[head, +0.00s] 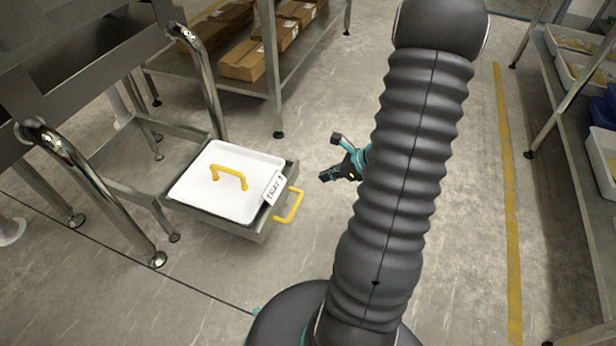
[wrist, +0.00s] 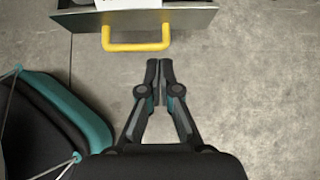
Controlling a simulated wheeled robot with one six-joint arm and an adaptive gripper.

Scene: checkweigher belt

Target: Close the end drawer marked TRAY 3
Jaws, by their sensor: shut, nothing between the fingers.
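The end drawer (head: 249,231) marked TRAY 3 sticks out from the left frame in the head view. A yellow pull handle (head: 290,207) is on the drawer front. My gripper (head: 322,157) is right of the drawer, apart from it. In the wrist view my gripper (wrist: 159,62) is shut and empty, its tips just short of the pull handle (wrist: 136,47) on the drawer front (wrist: 190,20).
Chrome-legged metal framing (head: 97,190) stands around the drawer at left. A shelf with cardboard boxes (head: 242,62) is behind. A rack with white bins (head: 603,150) stands at right, beyond a yellow floor line (head: 507,190). The floor between drawer and line is clear apart from my arm.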

